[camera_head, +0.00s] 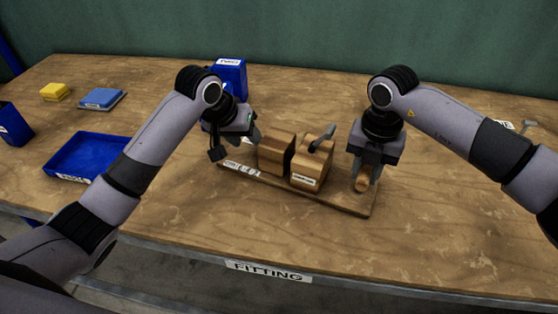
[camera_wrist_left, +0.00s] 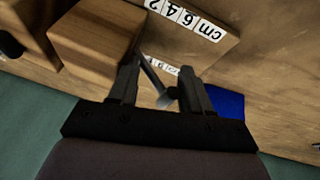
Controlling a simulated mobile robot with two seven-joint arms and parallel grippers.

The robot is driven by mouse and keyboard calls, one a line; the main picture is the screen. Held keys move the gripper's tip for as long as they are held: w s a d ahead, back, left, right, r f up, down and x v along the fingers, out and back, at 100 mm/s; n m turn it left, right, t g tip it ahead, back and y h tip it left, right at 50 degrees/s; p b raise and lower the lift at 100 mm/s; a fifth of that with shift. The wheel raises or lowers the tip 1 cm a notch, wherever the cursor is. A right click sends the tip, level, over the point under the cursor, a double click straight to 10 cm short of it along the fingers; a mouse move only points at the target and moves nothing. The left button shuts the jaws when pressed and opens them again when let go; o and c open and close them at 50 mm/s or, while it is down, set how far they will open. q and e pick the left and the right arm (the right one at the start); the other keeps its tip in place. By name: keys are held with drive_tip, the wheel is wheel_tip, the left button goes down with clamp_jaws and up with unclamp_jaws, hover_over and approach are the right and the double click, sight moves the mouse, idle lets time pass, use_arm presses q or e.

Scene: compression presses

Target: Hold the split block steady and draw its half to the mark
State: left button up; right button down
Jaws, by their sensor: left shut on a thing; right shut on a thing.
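The split block stands on a wooden base board (camera_head: 337,201). Its left half (camera_head: 277,152) and right half (camera_head: 312,173) are a narrow dark gap apart. A grey lever (camera_head: 322,139) rises from the right half, which has a white label. My left gripper (camera_head: 254,137) is beside the left half. My right gripper (camera_head: 364,179) is shut on a small wooden grip (camera_head: 362,185) at the board's right end.
A number strip marked in cm (camera_wrist_left: 190,18) lies on the board's left end. The front table stretch is clear.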

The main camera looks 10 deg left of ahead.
use_arm(q)
drive_tip(key=o, duration=1.2)
drive_tip(key=shift+s+a+f+g, duration=0.15)
drive_tip(key=shift+a+f, duration=0.1)
drive_tip(key=shift+f, duration=0.2)
drive_tip(key=shift+s+a+f+g, duration=0.15)
drive_tip(key=shift+a+f, duration=0.05)
drive_tip(key=shift+f, duration=0.2)
drive_tip(key=shift+o, duration=0.2)
drive_tip(key=shift+d, duration=0.1)
drive_tip(key=shift+s+r, duration=0.1)
drive_tip(key=shift+r, duration=0.45)
drive_tip(key=v, duration=1.2)
drive_tip(key=shift+r, duration=0.15)
